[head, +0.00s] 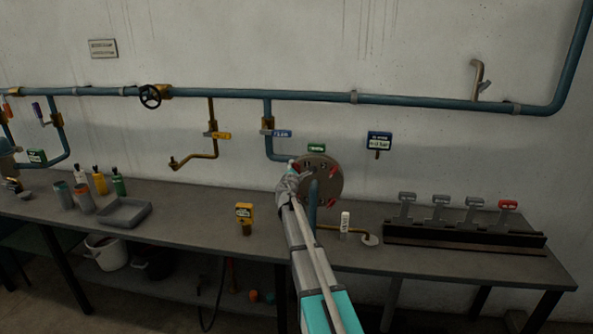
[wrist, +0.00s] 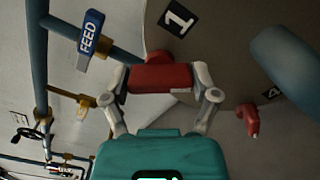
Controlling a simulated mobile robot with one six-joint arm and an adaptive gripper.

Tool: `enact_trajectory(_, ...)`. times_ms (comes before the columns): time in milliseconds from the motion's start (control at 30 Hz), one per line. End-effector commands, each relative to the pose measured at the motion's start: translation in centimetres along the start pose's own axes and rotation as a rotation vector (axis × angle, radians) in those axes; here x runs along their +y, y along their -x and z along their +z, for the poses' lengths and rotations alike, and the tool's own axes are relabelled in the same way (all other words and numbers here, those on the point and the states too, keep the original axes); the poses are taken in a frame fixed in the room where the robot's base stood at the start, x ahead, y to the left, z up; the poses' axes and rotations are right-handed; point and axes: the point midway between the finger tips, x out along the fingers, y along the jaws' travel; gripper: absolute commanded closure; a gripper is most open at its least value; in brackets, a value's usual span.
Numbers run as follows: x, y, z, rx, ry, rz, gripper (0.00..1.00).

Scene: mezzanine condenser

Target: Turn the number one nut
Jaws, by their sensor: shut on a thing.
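The round flange plate (head: 336,181) stands on the bench against the wall, with red nuts around its rim. In the wrist view, a red nut (wrist: 160,77) sits below the label "1" (wrist: 178,19) on the plate (wrist: 215,30). My gripper (wrist: 160,90) is shut on this nut, one finger at each end of it. In the head view, my gripper (head: 294,168) is at the plate's left edge, and my arm hides the lower left of the plate. Another red nut (wrist: 250,117) is free, beside a partly cut-off label that looks like "4".
A blue pipe (wrist: 285,60) rises close in front of the plate. The blue "FEED" tag (wrist: 89,38) and its pipe are to the left. A yellow meter (head: 244,213) and a white bottle (head: 345,225) stand on the bench (head: 190,215).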

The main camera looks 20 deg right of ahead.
Motion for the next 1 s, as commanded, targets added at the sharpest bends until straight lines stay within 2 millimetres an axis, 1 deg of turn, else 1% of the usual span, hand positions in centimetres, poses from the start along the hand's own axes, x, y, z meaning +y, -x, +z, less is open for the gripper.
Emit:
enact_trajectory(267,-0.12,0.02,0.10,-0.003,-0.178,-0.003,0.71)
enact_trajectory(1000,-0.13,0.06,0.10,-0.003,-0.867,-0.002,0.71)
